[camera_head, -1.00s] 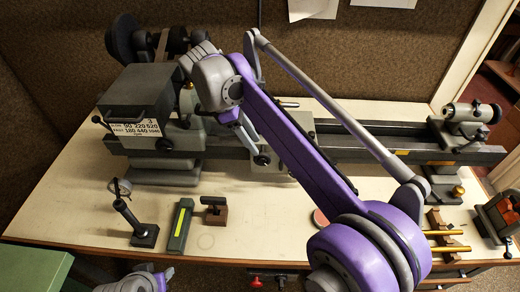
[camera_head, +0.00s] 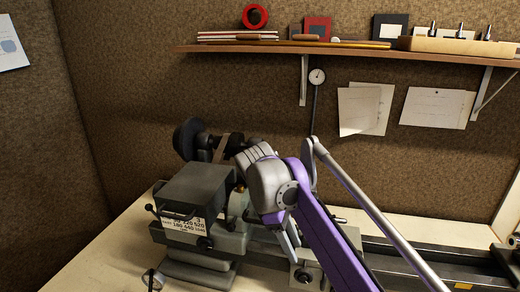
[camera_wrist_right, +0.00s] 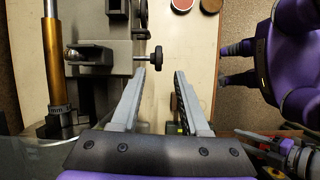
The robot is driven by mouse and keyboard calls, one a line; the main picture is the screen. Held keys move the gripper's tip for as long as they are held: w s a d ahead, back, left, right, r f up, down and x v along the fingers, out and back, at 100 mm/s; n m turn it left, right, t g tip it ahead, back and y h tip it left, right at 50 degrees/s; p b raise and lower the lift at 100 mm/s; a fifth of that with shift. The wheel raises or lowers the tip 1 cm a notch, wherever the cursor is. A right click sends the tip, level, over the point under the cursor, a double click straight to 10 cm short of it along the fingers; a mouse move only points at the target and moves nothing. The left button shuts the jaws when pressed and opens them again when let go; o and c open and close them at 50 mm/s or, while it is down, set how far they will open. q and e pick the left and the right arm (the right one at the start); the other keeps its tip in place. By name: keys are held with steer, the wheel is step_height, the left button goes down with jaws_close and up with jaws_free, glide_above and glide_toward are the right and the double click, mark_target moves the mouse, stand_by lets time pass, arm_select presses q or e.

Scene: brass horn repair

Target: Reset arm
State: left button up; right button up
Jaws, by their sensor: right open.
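My right arm reaches over the grey lathe (camera_head: 185,193) in the head view. Its gripper (camera_head: 287,243) points down in front of the headstock, partly hidden by the arm. In the right wrist view the right gripper (camera_wrist_right: 160,75) has its two grey fingers spread, with nothing between them. A black knob on the lathe shows just beyond the left fingertip. My left gripper is out of the head view.
A wall shelf (camera_head: 350,46) holds a red tape roll (camera_head: 255,16), books and a tray (camera_head: 455,45). Papers (camera_head: 438,107) hang below it. The lathe bed (camera_head: 435,262) runs right. A brass-coloured tube (camera_wrist_right: 55,65) and a round red tin (camera_wrist_right: 182,4) show in the wrist view.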

steer(key=s+d+f+m+t+y, duration=0.1)
steer(key=s+d+f+m+t, duration=0.1)
steer(key=s+f, duration=0.5)
steer(key=s+d+f+m+t+y, duration=0.1)
steer(key=s+d+f+m+t, duration=0.1)
steer(key=s+f+m, duration=0.4)
steer(key=s+d+f+m+t+y, duration=0.2)
steer(key=s+d+f+m, duration=0.2)
steer(key=s+f+m, duration=0.2)
steer(key=shift+s+d+f+t, duration=0.3)
steer(key=shift+s+f, duration=0.5)
steer(key=shift+f, duration=0.1)
